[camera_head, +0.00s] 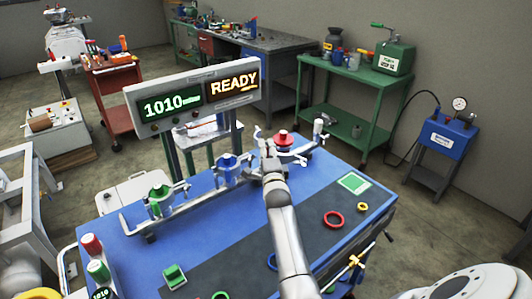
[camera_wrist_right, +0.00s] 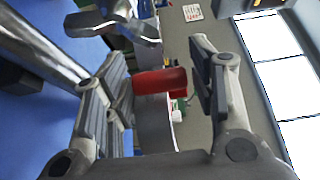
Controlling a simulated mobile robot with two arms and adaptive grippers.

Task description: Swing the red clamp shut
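The red clamp (camera_head: 284,139) stands at the back right of the blue workbench (camera_head: 190,244), at the right end of the row of clamps. My right gripper (camera_head: 266,148) is just left of it, at the end of the arm that rises from the bottom. In the right wrist view a red part (camera_wrist_right: 163,80) shows between the open fingers of my right gripper (camera_wrist_right: 160,85). A gap is visible on its right; contact with the left finger cannot be told. The clamp's hinge is hidden. My left gripper is not in view.
A blue clamp (camera_head: 228,170) and a green clamp (camera_head: 159,197) stand left of the gripper. A sign reading 1010 and READY (camera_head: 195,96) rises behind them. A red ring (camera_head: 333,219) and a yellow ring (camera_head: 362,206) lie on the dark mat.

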